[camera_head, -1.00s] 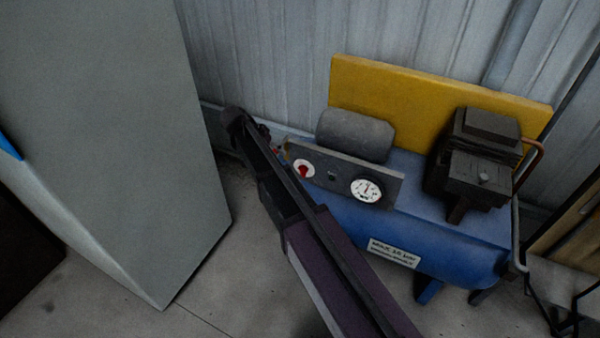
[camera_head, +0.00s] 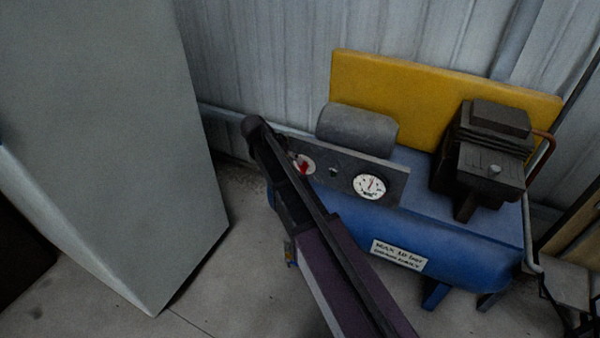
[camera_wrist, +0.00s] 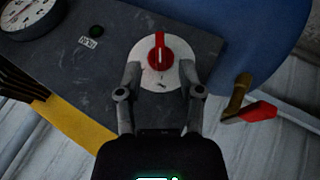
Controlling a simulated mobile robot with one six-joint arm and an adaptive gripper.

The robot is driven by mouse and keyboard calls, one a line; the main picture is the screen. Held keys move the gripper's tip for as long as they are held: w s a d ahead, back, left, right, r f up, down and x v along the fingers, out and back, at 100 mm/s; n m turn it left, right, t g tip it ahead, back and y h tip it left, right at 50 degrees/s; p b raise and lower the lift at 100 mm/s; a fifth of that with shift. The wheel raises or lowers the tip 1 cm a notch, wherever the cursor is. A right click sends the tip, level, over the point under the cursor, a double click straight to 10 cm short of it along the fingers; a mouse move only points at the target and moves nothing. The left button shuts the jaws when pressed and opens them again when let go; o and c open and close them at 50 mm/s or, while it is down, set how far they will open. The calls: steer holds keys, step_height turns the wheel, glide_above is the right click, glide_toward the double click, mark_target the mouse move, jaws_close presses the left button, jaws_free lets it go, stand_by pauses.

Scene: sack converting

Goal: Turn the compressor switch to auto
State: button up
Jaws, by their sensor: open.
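The compressor (camera_head: 440,230) is a blue tank with a grey control panel (camera_head: 385,175). Its red switch knob (camera_head: 303,168) sits on a round white plate at the panel's left end, partly covered by my arm in the head view. In the wrist view the red knob (camera_wrist: 159,52) stands on the white plate (camera_wrist: 146,76), its bar along the picture's vertical. My gripper (camera_wrist: 163,75) is open, its two fingers on either side of the plate's lower part, with the knob between and just beyond the tips. I cannot tell whether they touch. The lettering around the knob is unreadable.
A pressure gauge (camera_head: 369,187) is on the same panel, with a small dark button (camera_wrist: 96,31) between it and the switch. A red-handled valve (camera_wrist: 250,112) sticks out near the gripper's right finger. A grey cabinet (camera_head: 120,130) stands left; a corrugated wall is behind.

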mark_target(299, 166)
steer(key=shift+b+x, duration=1.4)
steer(key=shift+x, duration=0.65)
jaws_close()
